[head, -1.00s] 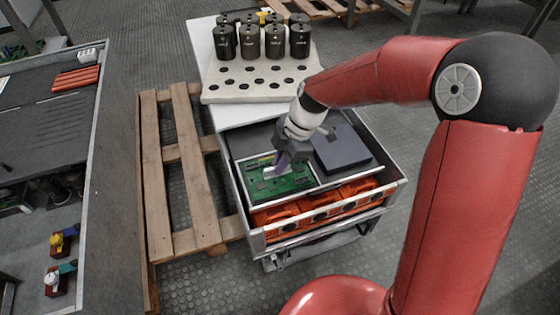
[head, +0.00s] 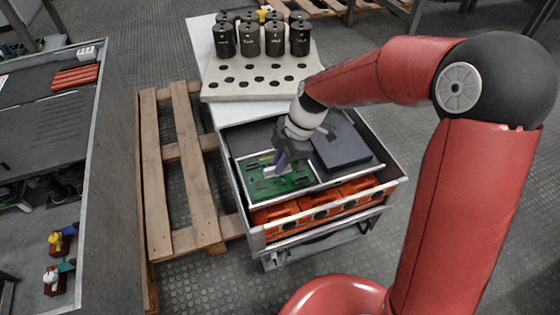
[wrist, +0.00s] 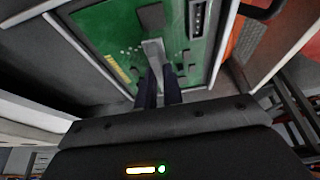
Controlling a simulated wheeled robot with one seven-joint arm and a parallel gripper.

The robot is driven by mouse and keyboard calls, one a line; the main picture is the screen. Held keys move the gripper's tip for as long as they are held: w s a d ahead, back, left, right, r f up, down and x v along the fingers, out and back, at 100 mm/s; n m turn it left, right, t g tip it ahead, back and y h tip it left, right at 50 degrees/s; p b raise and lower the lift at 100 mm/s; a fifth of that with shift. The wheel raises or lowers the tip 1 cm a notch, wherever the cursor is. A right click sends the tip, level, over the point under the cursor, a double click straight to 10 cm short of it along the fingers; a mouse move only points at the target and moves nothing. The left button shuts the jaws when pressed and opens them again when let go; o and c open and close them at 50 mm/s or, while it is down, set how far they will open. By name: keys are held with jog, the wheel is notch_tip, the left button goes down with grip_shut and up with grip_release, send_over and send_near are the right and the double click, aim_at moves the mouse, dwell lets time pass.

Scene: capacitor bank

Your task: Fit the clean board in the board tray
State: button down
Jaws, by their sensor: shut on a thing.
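The green circuit board (head: 287,184) lies flat, or nearly so, in the left front of the upper drawer area of the cart, inside what looks like the board tray (head: 319,184) with a pale rim. My gripper (head: 281,161) is over the board's rear part, pointing down. In the wrist view my gripper (wrist: 158,88) is shut on a grey upright tab of the green board (wrist: 115,30). The board's edges lie close to the pale tray rims (wrist: 85,55). I cannot tell whether the board is fully seated.
A dark grey box (head: 341,148) stands just right of the board. Orange units (head: 318,203) fill the space below. Black cylinders (head: 250,40) stand in a holed pale block (head: 262,88) behind. A wooden pallet (head: 183,170) and a workbench (head: 95,170) are left.

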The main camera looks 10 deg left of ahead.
jog(key=c, duration=1.5)
grip_release()
jog(key=shift+o, duration=0.2)
jog(key=p+v, duration=0.1)
jog(key=v, duration=0.6)
jog(key=s+d+r+m+t+h+p, duration=0.2)
jog(key=s+d+r+m+t+p, duration=0.1)
jog(key=s+d+r+m, duration=0.5)
jog(key=s+d+r+m+t+h+p, duration=0.1)
jog(key=s+d+r+m+t+p, duration=0.2)
jog(key=s+d+r+m, duration=0.5)
jog(key=d+r+m+t, duration=0.1)
jog(key=d+m, duration=0.6)
jog(key=m, duration=0.1)
jog(key=shift+s+t+h, duration=0.25)
jog(key=shift+t+h, duration=0.15)
